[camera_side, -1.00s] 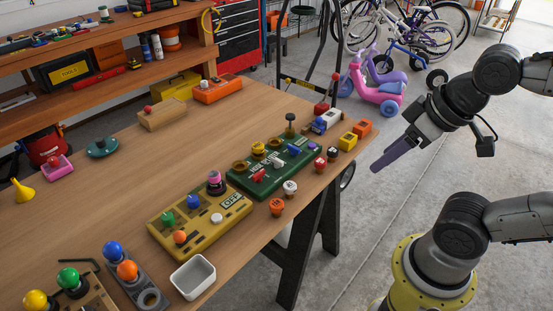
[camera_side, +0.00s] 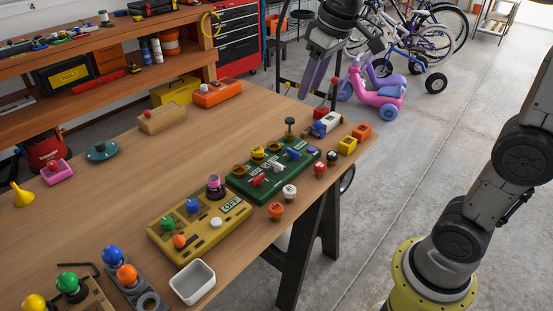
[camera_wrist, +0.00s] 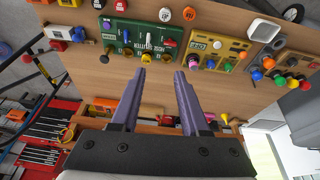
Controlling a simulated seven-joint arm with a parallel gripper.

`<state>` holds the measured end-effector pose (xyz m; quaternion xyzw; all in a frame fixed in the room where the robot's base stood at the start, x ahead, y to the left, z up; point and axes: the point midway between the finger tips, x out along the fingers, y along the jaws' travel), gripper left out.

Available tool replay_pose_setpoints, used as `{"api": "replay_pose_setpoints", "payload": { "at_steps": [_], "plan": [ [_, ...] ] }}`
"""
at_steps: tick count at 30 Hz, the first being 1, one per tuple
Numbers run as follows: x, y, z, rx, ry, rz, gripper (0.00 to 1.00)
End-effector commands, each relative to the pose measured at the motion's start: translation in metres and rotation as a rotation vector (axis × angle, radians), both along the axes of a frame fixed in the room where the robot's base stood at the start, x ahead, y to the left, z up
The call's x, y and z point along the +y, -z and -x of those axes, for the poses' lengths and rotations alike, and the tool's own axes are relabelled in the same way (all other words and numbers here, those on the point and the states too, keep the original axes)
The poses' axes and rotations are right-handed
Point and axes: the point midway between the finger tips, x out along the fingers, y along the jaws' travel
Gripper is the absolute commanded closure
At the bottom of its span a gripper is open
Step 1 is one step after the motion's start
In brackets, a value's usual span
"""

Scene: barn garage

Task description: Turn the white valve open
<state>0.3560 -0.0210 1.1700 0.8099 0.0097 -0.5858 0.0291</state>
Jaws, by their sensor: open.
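The white valve (camera_side: 278,165) sits on the green board (camera_side: 244,186), between a red valve (camera_side: 257,175) and a blue valve (camera_side: 294,154). My gripper (camera_side: 318,88) is in the air beyond the far right end of the board, fingers pointing down. Its two purple fingers also show in the wrist view (camera_wrist: 168,62), apart with nothing between them.
A yellow board (camera_side: 236,221) with knobs lies left of the green board. Loose knobs, such as a white one (camera_side: 290,190), stand along the table's front edge. A white-and-blue block (camera_side: 326,123) and a yellow block (camera_side: 347,146) are near the right corner. A white bin (camera_side: 192,282) stands front left.

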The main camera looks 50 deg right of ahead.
Motion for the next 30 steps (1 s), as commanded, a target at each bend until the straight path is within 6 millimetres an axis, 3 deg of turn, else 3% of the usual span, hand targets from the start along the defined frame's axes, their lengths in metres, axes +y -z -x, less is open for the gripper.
{"api": "replay_pose_setpoints", "payload": {
  "at_steps": [1, 6, 12, 18, 25, 30],
  "plan": [
    [-0.005, 0.009, -0.021, 0.031, 0.005, -0.001, 0.55],
    [-0.018, 0.044, -0.077, 0.121, 0.014, -0.005, 0.55],
    [-0.034, 0.103, -0.122, 0.224, 0.036, -0.015, 0.55],
    [-0.043, 0.148, -0.131, 0.305, 0.051, -0.025, 0.55],
    [-0.045, 0.169, -0.130, 0.322, 0.056, -0.028, 0.55],
    [-0.044, 0.200, -0.129, 0.324, 0.056, -0.028, 0.55]
  ]
}}
